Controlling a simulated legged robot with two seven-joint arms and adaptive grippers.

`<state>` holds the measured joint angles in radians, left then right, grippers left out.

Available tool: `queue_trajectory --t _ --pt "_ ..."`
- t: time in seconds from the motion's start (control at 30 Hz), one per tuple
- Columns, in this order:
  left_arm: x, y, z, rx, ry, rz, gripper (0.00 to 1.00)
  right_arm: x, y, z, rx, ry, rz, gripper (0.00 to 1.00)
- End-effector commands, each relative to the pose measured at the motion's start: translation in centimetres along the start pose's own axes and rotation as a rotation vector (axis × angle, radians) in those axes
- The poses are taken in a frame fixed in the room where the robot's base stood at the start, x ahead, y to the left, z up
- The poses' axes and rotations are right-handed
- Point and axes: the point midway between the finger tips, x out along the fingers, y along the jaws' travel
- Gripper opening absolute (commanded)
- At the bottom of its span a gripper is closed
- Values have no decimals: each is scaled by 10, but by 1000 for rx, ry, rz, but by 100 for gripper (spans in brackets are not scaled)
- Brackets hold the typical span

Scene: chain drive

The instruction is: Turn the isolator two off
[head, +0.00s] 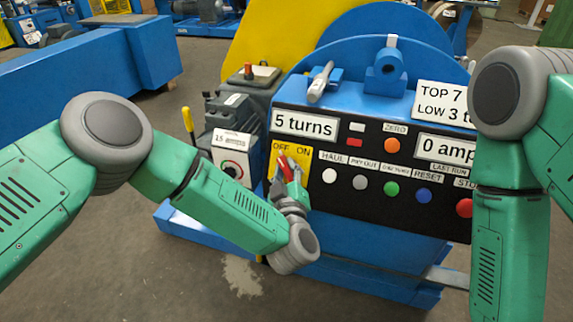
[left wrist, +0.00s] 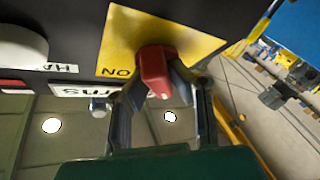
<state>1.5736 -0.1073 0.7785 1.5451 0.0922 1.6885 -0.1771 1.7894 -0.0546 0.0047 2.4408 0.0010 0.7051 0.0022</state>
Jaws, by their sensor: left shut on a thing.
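A yellow switch plate (head: 302,160) marked OFF and ON is on the left end of the black control panel. Its red handle (head: 285,168) stands out from the plate below these words. No number on this switch is readable. My left gripper (head: 287,174) is shut on the red handle. In the left wrist view, the red handle (left wrist: 154,70) sits between my two fingers (left wrist: 156,90), with the yellow plate (left wrist: 125,35) behind it and the word ON showing at its left. The handle's exact setting is hard to tell. My right arm is at the right, its gripper out of view.
The black panel (head: 345,196) carries several push buttons, including a red one (head: 464,208), and displays reading "5 turns" (head: 304,123) and "0 amp". A grey box with a "15 amps" label (head: 232,142) stands left of the switch. Grey floor (head: 110,270) is clear at lower left.

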Motion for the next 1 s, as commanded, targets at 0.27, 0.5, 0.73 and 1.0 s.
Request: queue_trajectory --t 0.27,0.5,0.73,1.0 --pt "-4 -2 5 -76 -14 -61 0 -6 0 0 0 0 0 40" --pt "-3 -3 6 -94 -14 -75 0 -7 0 0 0 0 0 40" --pt "-3 -3 6 -95 -15 -75 0 -7 0 0 0 0 0 40" --pt "-2 -2 4 -95 -9 -72 36 -7 0 0 0 0 0 40"
